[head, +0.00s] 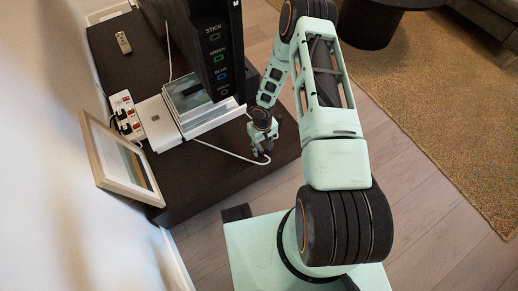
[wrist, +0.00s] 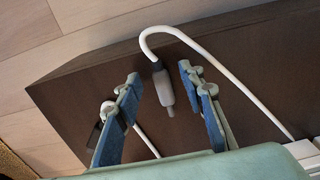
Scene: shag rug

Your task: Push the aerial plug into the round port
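The aerial plug (wrist: 163,90) is a grey cylinder with a narrower tip on a white cable (wrist: 190,42). In the wrist view it appears between my open fingers, over the dark cabinet top, with a gap to each finger. I cannot tell whether it is at fingertip height. My gripper (wrist: 159,75) has blue finger pads and is empty; in the head view it (head: 262,147) is low over the cabinet's front right part. The black device (head: 205,30) stands upright with a column of labelled ports. A small round port (head: 225,91) appears at the lower end of that column.
The cabinet's front strip is mostly clear.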

